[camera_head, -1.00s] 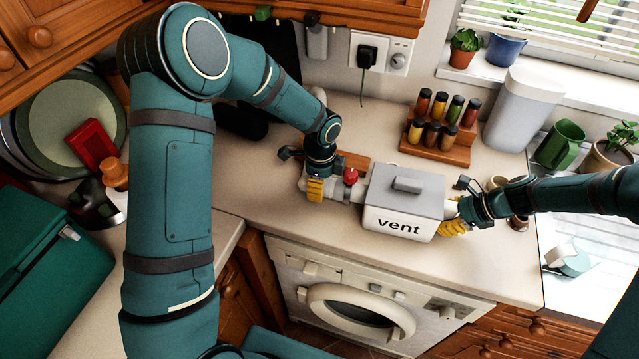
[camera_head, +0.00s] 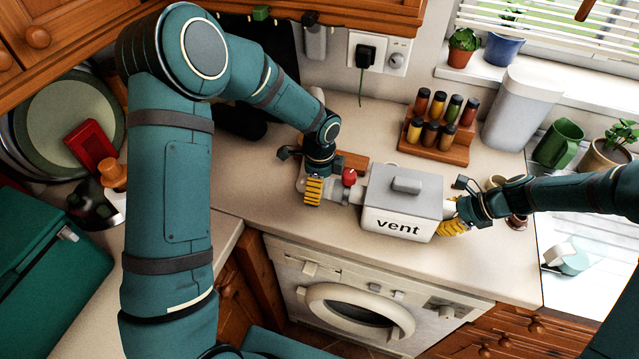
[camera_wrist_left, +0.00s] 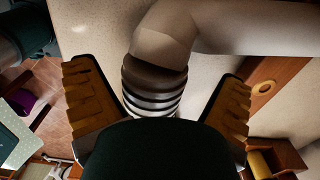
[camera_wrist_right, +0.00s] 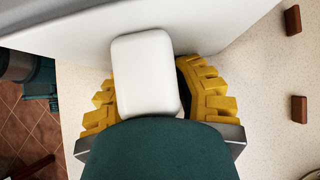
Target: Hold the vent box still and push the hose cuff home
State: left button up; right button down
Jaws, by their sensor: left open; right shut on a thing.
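The vent box (camera_head: 403,203), white with a grey lid and the word "vent", stands on the counter in the head view. My right gripper (camera_head: 452,218) is at its right side. In the right wrist view its yellow fingers (camera_wrist_right: 160,100) are shut on a white block-shaped part (camera_wrist_right: 146,72) at the box wall. My left gripper (camera_head: 315,188) is at the hose's left side of the box. In the left wrist view its fingers (camera_wrist_left: 158,100) are open, one on each side of the ribbed hose cuff (camera_wrist_left: 152,92), with gaps visible. The cuff's join with the box is hidden.
A red knob (camera_head: 349,177) sits between the left gripper and the box. A spice rack (camera_head: 440,140) stands behind, a white bin (camera_head: 522,108) at the back right. The counter's front edge runs above the washing machine (camera_head: 360,305).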

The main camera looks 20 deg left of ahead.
pick_arm(q)
notch_tip(320, 180, up, 12)
jog(key=shift+f, duration=0.1)
jog(key=a, duration=0.4)
dwell(0.5)
